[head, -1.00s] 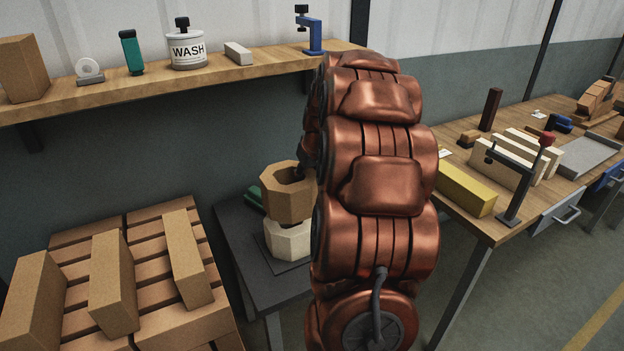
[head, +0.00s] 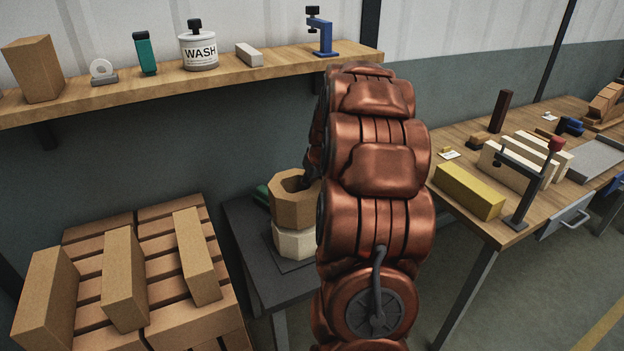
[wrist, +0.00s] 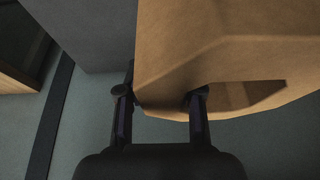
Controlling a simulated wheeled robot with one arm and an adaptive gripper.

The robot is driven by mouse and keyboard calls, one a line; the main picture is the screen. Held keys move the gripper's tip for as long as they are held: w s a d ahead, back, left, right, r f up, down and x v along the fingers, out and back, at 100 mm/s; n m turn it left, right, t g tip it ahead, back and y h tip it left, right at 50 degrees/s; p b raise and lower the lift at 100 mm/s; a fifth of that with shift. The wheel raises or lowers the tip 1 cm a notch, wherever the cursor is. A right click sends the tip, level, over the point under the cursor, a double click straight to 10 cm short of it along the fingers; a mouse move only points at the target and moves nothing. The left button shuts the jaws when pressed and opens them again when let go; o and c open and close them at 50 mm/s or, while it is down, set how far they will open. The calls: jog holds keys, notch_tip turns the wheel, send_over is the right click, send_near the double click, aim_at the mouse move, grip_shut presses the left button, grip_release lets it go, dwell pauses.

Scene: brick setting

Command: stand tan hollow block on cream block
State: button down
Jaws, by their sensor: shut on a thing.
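The tan hollow block (head: 291,212) is upright directly over the cream block (head: 294,244) in the head view. The two look touching or nearly so; I cannot tell whether the tan one's weight rests on it. The cream block stands on a dark grey stand (head: 247,240). My gripper (wrist: 161,103) is shut on the wall of the tan hollow block, one finger outside and one in the hollow, in the wrist view. My copper arm hides the right side of both blocks in the head view.
A green object (head: 262,195) lies behind the blocks on the stand. A pallet (head: 150,236) with several tan bricks is at left. A shelf (head: 130,93) hangs above. A workbench (head: 480,222) with a yellow block (head: 469,191) and clamp is at right.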

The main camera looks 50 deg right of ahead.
jog(key=shift+f+b, duration=0.55)
jog(key=shift+f, duration=0.05)
jog(key=c, duration=0.7)
grip_release()
jog(key=shift+c, duration=0.2)
jog(key=shift+s+r+p, duration=0.1)
jog(key=shift+r+p, duration=0.3)
jog(key=shift+r, duration=0.5)
jog(key=b+v, duration=0.2)
jog(key=v, duration=0.9)
jog(key=shift+s+r+b, duration=0.1)
jog(key=shift+r+b, duration=0.1)
jog(key=shift+b, duration=0.1)
